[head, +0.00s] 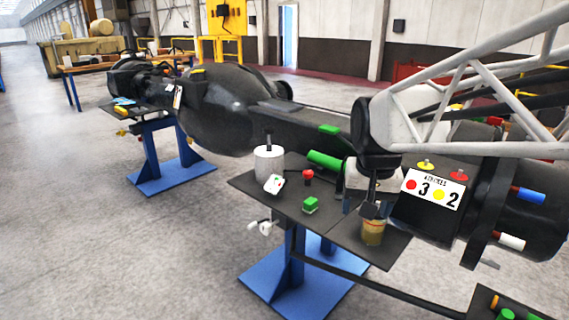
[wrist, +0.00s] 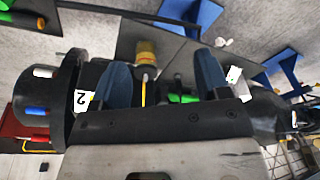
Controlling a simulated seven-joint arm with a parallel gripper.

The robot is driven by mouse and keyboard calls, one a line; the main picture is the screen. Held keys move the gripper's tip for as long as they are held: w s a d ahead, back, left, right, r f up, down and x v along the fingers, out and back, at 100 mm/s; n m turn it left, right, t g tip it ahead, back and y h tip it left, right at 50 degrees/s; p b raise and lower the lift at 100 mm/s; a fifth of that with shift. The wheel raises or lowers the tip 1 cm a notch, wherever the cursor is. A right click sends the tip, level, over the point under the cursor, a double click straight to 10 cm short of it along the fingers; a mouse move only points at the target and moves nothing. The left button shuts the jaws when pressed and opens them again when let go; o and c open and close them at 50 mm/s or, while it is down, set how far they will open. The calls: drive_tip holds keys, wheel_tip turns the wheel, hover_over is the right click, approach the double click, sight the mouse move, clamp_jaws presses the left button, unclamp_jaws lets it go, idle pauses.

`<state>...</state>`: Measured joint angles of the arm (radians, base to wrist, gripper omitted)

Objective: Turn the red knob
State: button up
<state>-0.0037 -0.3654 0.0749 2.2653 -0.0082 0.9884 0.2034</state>
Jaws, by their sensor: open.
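A red knob (head: 459,175) sits on top of the black casting, right of a yellow knob (head: 425,163) and above a white label (head: 433,188) reading 3 and 2 beside red and yellow dots. Another small red knob-like piece (head: 308,177) stands on the dark table. My gripper (head: 371,208) hangs left of the label, above a tan cup (head: 373,234). In the wrist view my gripper (wrist: 163,60) shows two blue fingers spread apart with nothing held between them. The cup (wrist: 146,50) shows beyond the fingers. I cannot make out the red knob there.
The dark table (head: 250,188) holds a white canister (head: 268,163), a green block (head: 310,205) and a green cylinder (head: 327,161). Blue and white pegs (head: 528,195) stick out of the casting's right side. The casting's long body runs behind the table. Open floor lies at left.

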drive_tip(key=w+r+m, duration=0.2)
drive_tip(key=w, duration=1.3)
drive_tip(key=m+g, duration=0.2)
drive_tip(key=m, duration=0.3)
hover_over(308, 172)
drive_tip(key=f, duration=1.4)
drive_tip(key=shift+s+d+f, duration=0.15)
drive_tip(key=shift+s+f, duration=0.15)
drive_tip(key=shift+f, duration=0.1)
drive_tip(key=shift+w+f, duration=0.45)
drive_tip(key=shift+w, duration=0.1)
drive_tip(key=shift+f, duration=0.1)
drive_tip(key=shift+f, duration=3.75)
drive_tip(key=c, duration=0.9)
